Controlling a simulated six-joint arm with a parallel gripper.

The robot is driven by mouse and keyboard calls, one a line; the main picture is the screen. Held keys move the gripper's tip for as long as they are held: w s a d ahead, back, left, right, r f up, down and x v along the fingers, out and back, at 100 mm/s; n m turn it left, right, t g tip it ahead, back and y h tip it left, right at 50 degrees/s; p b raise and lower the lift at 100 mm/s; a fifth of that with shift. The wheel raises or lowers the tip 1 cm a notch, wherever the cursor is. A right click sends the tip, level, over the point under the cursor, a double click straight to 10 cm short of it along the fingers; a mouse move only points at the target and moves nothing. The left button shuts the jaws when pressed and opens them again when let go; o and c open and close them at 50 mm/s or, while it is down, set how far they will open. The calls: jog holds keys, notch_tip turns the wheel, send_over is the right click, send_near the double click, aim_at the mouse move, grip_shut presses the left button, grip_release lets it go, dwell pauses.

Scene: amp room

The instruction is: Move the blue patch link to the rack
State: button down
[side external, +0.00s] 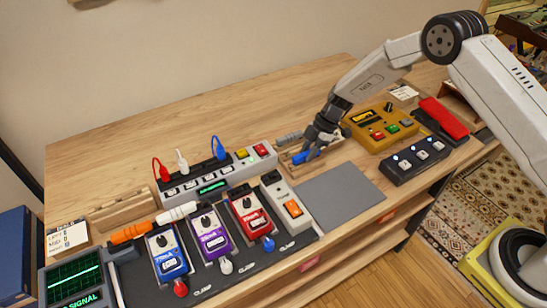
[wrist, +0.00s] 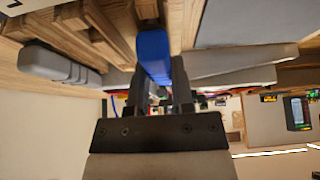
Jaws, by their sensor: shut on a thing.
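My gripper (side external: 319,146) is shut on the blue patch link (side external: 304,156), low over a small wooden rack (side external: 285,158) on the bench. In the wrist view the blue link (wrist: 154,55) sits between my two fingers, right beside the wooden slats of the rack (wrist: 105,25). A grey link (wrist: 60,65) lies at the rack's other side in that view. Whether the blue link touches the rack or hangs just above it I cannot tell. A second wooden rack (side external: 122,207) stands at the left of the bench.
A grey mat (side external: 338,190) lies clear in front. A pedal row (side external: 207,247) with an orange link (side external: 130,232) and a white link (side external: 176,212) is at left. A power strip (side external: 215,175) stands behind it. A yellow box (side external: 378,130) and a black footswitch (side external: 415,160) are at right.

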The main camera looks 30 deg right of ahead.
dwell(0.4)
grip_release()
jog(key=shift+f, duration=0.1)
dwell(0.5)
jog(key=shift+r, duration=3.5)
